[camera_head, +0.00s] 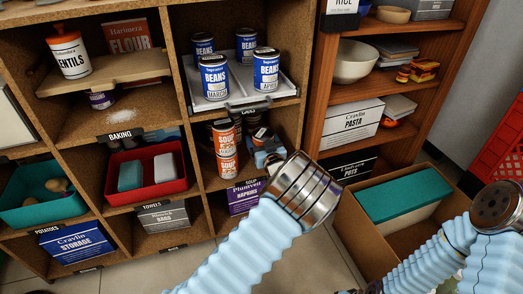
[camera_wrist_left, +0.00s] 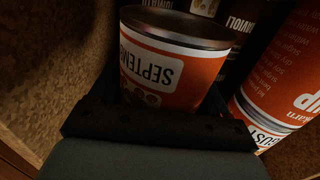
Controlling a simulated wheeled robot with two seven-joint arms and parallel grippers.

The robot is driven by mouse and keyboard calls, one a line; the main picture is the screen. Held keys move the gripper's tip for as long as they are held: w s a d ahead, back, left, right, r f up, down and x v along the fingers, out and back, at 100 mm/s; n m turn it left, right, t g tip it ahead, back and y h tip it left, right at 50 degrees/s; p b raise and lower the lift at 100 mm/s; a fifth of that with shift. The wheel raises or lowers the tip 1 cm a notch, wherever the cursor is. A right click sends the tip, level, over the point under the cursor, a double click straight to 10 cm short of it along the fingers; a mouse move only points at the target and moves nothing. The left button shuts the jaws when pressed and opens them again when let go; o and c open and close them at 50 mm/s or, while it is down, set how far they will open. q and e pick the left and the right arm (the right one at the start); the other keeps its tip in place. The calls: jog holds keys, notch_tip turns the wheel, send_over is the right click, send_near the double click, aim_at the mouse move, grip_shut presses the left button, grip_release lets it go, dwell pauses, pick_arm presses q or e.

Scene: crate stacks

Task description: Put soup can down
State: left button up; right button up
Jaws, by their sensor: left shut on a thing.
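My left gripper (camera_head: 266,153) reaches into the middle shelf compartment below the beans. It is shut on an orange-and-white soup can marked SEPTEMBER, seen in the left wrist view (camera_wrist_left: 165,65) between the dark fingers (camera_wrist_left: 150,128). In the head view that can is mostly hidden by the gripper and the shade. Two orange soup cans, an upper one (camera_head: 223,137) and a lower one (camera_head: 228,165), stand stacked just left of the gripper. An AUGUST soup can (camera_wrist_left: 280,85) stands close beside the held can in the left wrist view. I cannot tell whether the held can touches the compartment floor.
Dark ravioli cans (camera_wrist_left: 245,25) stand behind the held can. A grey riser (camera_head: 240,94) with several blue beans cans is above. A napkins box (camera_head: 243,196) is below. A cardboard box (camera_head: 408,234) with a teal-lidded bin stands at right. The compartment is tight.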

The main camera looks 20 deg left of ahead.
pick_arm(q)
jog(key=shift+w+f, duration=0.15)
jog(key=shift+w+f+b, duration=0.15)
jog(key=shift+f+b, duration=0.05)
jog(key=shift+f, duration=0.75)
jog(key=shift+w+f+b, duration=0.15)
jog(key=shift+f+b, duration=0.05)
jog(key=shift+f, duration=0.7)
jog(key=shift+f, duration=0.1)
jog(key=o, duration=1.4)
jog(key=shift+c, duration=0.2)
jog(key=shift+r, duration=0.2)
jog(key=p+v, duration=0.1)
jog(key=v, duration=1.1)
jog(key=shift+a+f, duration=0.1)
jog(key=shift+f, duration=0.05)
